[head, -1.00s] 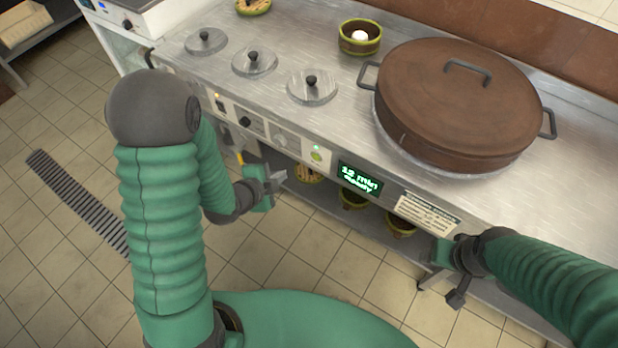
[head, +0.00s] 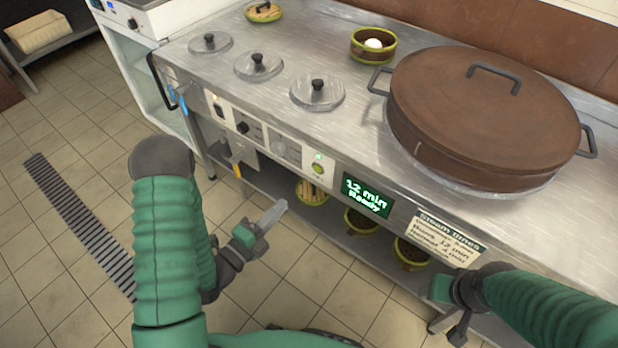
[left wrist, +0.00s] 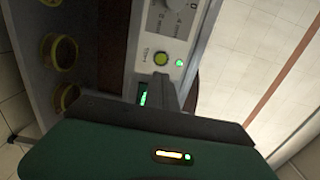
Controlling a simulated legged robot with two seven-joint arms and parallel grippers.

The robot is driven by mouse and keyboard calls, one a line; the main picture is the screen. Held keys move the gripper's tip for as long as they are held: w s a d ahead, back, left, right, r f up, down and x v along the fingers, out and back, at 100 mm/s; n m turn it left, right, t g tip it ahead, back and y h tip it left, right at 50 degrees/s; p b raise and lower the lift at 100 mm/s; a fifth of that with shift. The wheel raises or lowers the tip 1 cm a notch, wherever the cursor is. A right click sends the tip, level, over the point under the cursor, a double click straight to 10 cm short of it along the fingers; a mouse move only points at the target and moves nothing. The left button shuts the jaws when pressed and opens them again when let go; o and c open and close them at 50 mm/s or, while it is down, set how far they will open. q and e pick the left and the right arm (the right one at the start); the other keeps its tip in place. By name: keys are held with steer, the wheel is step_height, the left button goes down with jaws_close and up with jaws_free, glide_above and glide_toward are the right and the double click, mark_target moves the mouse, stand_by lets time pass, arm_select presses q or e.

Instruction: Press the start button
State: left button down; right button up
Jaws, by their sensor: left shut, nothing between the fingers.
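The left wrist view also shows the button (left wrist: 161,58) just beyond the fingertips. My left gripper (head: 274,213) is shut and empty, in front of the panel, below and left of the button in the head view. It appears apart from the button. Its fingers (left wrist: 165,88) partly cover the display in the left wrist view. My right gripper (head: 458,312) is at lower right; its finger opening is unclear.
A big brown lidded pot (head: 485,115) stands on the steel counter, with several round lids, such as one (head: 258,66), to its left. Several bowls sit on the shelf (head: 275,185) below the panel. A blue-handled tap (head: 178,97) projects at left.

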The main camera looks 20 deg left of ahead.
mark_target(317, 170)
arm_select(q)
steer(key=b+x, duration=0.2)
steer(key=x, duration=1)
steer(key=shift+w+d, duration=0.25)
steer(key=shift+w, duration=0.1)
